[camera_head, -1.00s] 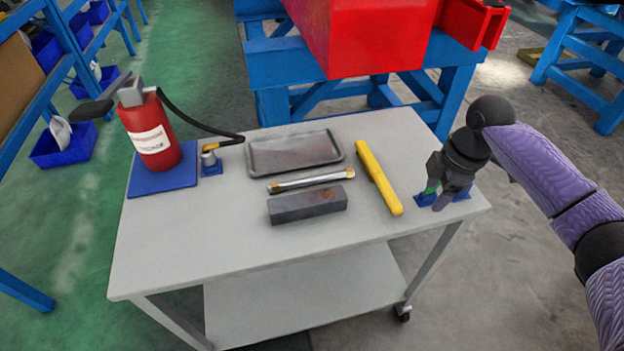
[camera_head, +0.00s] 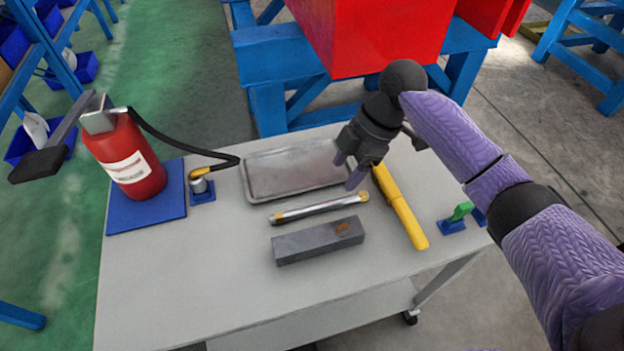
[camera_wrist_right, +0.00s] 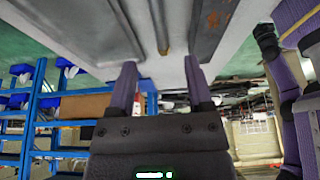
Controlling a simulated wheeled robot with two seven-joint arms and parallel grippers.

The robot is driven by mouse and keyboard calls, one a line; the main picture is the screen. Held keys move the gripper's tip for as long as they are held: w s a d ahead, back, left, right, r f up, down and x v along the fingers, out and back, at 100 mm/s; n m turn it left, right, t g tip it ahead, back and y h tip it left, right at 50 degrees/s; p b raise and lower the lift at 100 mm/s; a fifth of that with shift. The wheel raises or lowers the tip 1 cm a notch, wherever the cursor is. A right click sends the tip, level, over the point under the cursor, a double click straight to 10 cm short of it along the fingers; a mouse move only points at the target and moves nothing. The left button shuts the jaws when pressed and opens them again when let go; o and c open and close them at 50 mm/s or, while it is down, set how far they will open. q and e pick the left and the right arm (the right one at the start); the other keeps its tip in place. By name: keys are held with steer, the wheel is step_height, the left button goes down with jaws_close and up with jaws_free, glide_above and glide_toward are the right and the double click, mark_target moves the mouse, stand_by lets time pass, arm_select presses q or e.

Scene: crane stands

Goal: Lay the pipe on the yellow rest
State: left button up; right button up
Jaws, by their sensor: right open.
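A slim silver pipe (camera_head: 318,207) with yellow ends lies on the grey table, between the metal tray and the grey block. Its near part also shows in the right wrist view (camera_wrist_right: 158,22). A long yellow bar (camera_head: 402,210), the only large yellow piece on the table, lies to the right of the pipe, slanting toward the front; I cannot tell for sure that it is the rest. My right gripper (camera_head: 348,171) is open and empty above the table, over the tray's right end and behind the pipe's right end. In the wrist view its fingers (camera_wrist_right: 161,84) stand apart. My left gripper is not in view.
The metal tray (camera_head: 293,170) lies behind the pipe and a rust-marked grey block (camera_head: 317,241) in front. A red extinguisher (camera_head: 128,163) with a hose stands at left. A green piece (camera_head: 460,211) sits in a blue holder at right. The table's front left is clear.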

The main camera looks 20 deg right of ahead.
mark_target(325, 204)
steer(key=shift+w+a+f, duration=0.1)
steer(key=shift+w+f, duration=0.15)
steer(key=shift+f, duration=0.1)
steer(key=b+x, duration=0.1)
steer(key=x, duration=0.2)
steer(key=b+x, duration=0.2)
steer(key=x, duration=0.1)
steer(key=b+x, duration=0.1)
steer(key=x, duration=0.2)
steer(key=shift+s+d+f+b, duration=0.15)
steer(key=shift+d+f+b, duration=0.05)
steer(key=shift+d+b, duration=0.1)
steer(key=shift+c, duration=0.6)
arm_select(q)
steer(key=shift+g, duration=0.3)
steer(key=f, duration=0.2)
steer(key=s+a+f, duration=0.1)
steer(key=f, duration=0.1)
arm_select(e)
jaws_close()
steer(key=shift+r, duration=0.1)
